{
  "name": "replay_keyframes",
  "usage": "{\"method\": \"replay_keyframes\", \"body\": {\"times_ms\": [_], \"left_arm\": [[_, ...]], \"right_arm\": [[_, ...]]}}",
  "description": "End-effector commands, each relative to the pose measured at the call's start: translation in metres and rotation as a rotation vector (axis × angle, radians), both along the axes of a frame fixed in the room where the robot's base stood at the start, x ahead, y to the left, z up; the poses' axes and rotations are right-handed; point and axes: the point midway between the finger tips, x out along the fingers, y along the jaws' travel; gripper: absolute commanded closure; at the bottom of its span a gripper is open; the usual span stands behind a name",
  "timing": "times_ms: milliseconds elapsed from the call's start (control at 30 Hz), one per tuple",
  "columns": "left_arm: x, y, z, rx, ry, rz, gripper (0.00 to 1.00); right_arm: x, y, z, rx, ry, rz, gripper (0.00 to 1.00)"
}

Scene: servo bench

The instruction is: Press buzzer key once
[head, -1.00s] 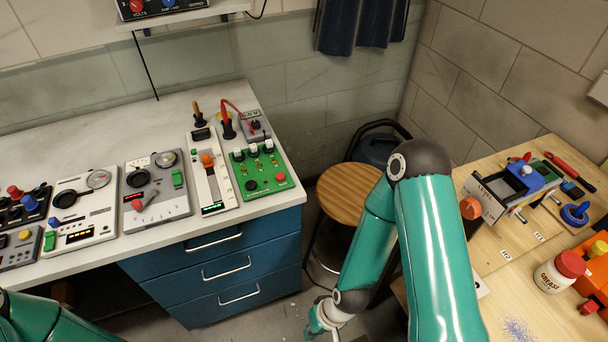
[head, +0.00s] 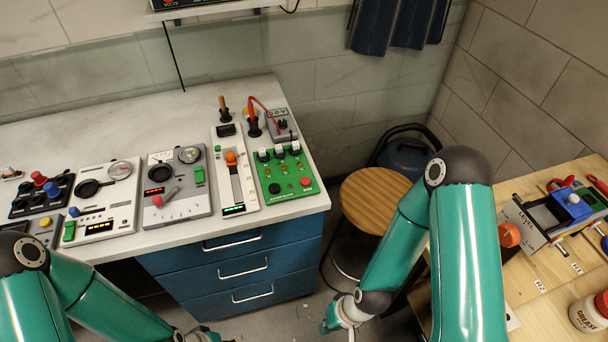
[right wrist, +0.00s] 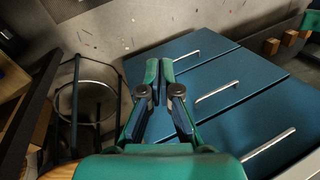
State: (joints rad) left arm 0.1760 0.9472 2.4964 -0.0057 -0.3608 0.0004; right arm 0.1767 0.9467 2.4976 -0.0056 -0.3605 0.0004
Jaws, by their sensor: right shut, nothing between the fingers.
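Several control panels stand on the white-topped bench (head: 120,247) in the head view. I cannot tell which control is the buzzer key; no label is readable. A grey panel (head: 183,207) has a red-tipped lever. My right gripper (right wrist: 158,72) is shut and empty in the right wrist view, beside the blue drawers and well away from the panels.
Blue drawers (head: 240,270) with bar handles stand under the bench. A round wooden stool (head: 375,200) is to their right. A wooden table (head: 545,283) at the right holds a device (head: 545,222) and a grease jar (head: 588,314). The floor shows between bench and stool.

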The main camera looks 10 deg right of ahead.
Motion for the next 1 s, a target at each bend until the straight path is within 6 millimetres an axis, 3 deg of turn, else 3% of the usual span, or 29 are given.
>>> {"method": "replay_keyframes", "body": {"times_ms": [200, 733, 833, 933, 1000], "left_arm": [[-0.011, 0.007, 0.003, -0.001, -0.005, 0.025, 0.66], [-0.006, 0.003, 0.002, 0.000, -0.003, 0.011, 0.66], [-0.005, 0.002, 0.000, -0.001, -0.002, 0.008, 0.66], [-0.004, 0.001, -0.005, 0.000, -0.002, 0.006, 0.66], [-0.005, 0.000, -0.011, 0.002, -0.003, 0.006, 0.66]], "right_arm": [[-0.004, 0.007, 0.003, 0.000, -0.006, 0.026, 1.00], [-0.004, 0.002, 0.003, -0.001, 0.003, 0.021, 1.00], [-0.003, -0.013, 0.004, -0.006, 0.031, 0.040, 1.00], [0.017, -0.024, 0.016, -0.010, 0.035, 0.053, 1.00], [0.047, -0.030, 0.036, -0.002, -0.002, 0.046, 1.00]]}}
